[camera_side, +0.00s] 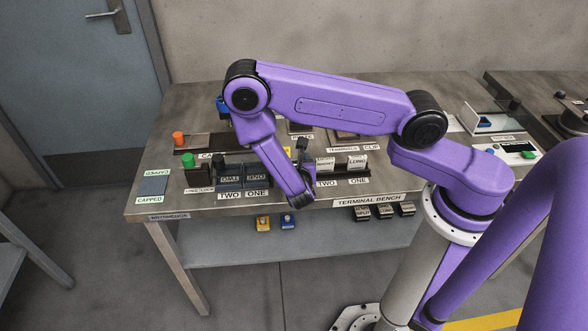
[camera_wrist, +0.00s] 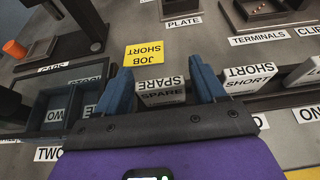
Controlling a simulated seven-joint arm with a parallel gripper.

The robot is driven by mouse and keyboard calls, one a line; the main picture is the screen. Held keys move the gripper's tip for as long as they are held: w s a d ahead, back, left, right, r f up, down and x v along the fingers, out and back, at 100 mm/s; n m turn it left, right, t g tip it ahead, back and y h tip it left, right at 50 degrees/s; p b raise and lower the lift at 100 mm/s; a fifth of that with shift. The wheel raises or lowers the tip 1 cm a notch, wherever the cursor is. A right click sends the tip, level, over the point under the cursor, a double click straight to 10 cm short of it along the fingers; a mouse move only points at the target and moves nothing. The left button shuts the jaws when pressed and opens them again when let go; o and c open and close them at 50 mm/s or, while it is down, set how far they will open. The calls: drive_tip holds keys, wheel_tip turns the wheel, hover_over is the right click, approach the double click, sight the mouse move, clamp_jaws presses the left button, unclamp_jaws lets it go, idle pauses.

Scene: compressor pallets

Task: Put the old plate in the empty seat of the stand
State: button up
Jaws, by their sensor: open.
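My gripper (camera_wrist: 160,68) is open, with its blue fingers on either side of a white block marked SPARE (camera_wrist: 162,92). Whether either finger touches the block cannot be told. A PLATE label (camera_wrist: 183,22) lies beyond it, with a dark item (camera_wrist: 176,5) cut off at the frame's top edge. No piece is clearly marked as the old plate, and I cannot tell which seat is empty. A dark rack with pieces marked SHORT (camera_wrist: 250,76) is to the right.
A yellow JOB SHORT card (camera_wrist: 145,55) lies beyond the SPARE block. Dark bins (camera_wrist: 72,103) stand to its left, near a dark upright fixture (camera_wrist: 80,22). Orange (camera_side: 178,138) and green (camera_side: 188,160) knobs rise at the bench's left. A CAPPED pad (camera_side: 152,186) lies near the corner.

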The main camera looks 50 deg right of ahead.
drive_tip(key=v, duration=1.2)
drive_tip(key=s+d+r+m+g+y, duration=0.1)
drive_tip(key=s+d+r+m+g, duration=0.15)
drive_tip(key=r+m, duration=0.2)
drive_tip(key=s+d+r+m+g, duration=0.1)
drive_tip(key=d+r+m+g, duration=0.15)
drive_tip(key=r+m, duration=0.2)
drive_tip(key=s+r+m+g+y, duration=0.2)
drive_tip(key=s+r+y, duration=0.2)
drive_tip(key=s, duration=0.2)
drive_tip(key=s+a+r+m+g+y, duration=0.1)
drive_tip(key=s+r+m+g+y, duration=0.1)
drive_tip(key=s, duration=0.5)
wheel_tip(320, 180, up, 2)
drive_tip(key=m+y, duration=0.1)
drive_tip(key=y, duration=0.2)
drive_tip(key=shift+s+a, duration=0.15)
drive_tip(key=shift+s, duration=0.1)
